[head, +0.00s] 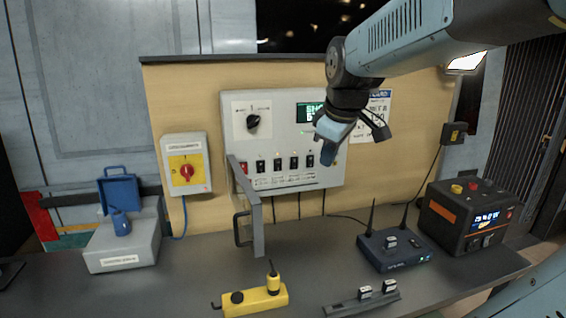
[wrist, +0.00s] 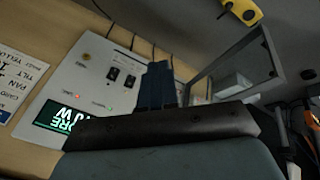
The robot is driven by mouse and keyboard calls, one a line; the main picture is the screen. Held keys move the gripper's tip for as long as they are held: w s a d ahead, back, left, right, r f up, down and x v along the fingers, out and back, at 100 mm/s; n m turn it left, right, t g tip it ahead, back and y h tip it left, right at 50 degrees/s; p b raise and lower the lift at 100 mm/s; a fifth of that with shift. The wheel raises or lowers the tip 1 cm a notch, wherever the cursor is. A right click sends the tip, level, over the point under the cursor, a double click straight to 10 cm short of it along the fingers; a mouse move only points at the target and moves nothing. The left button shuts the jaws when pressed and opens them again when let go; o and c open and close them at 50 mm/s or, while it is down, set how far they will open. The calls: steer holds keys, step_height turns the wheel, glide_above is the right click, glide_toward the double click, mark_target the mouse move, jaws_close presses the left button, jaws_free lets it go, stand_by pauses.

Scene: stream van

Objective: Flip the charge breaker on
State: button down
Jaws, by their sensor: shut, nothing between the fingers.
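A pale panel (head: 284,130) on the wooden board carries a row of breakers: a red one (head: 244,168) at the left end and several black ones (head: 277,165) to its right. Their labels are too small to read, so I cannot tell which is the charge breaker. In the wrist view two black breakers (wrist: 121,77) show beside my fingers. My gripper (head: 328,155) is shut and empty, in front of the panel's right end, right of the rightmost visible black breaker. Its blue fingers also show in the wrist view (wrist: 157,84). They hide part of the panel; contact cannot be told.
A grey framed cover (head: 248,210) with a handle stands swung open at the panel's lower left. A rotary knob (head: 253,121) and green display (head: 311,112) sit above the breakers. A yellow device (head: 250,299), router (head: 394,250) and black power box (head: 470,217) stand on the bench.

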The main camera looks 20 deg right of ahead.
mark_target(311, 162)
steer(key=w+d+n, duration=0.3)
steer(key=w+n, duration=0.2)
steer(key=w, duration=0.2)
steer(key=w+d+f+n+g, duration=0.1)
steer(key=w+n, duration=0.3)
steer(key=w, duration=0.4)
steer(key=shift+d+f+n, duration=0.2)
steer(key=shift+d+n, duration=0.2)
steer(key=shift+d, duration=0.5)
steer(key=w+f, duration=0.7)
steer(key=f, duration=0.3)
steer(key=shift+w, duration=0.25)
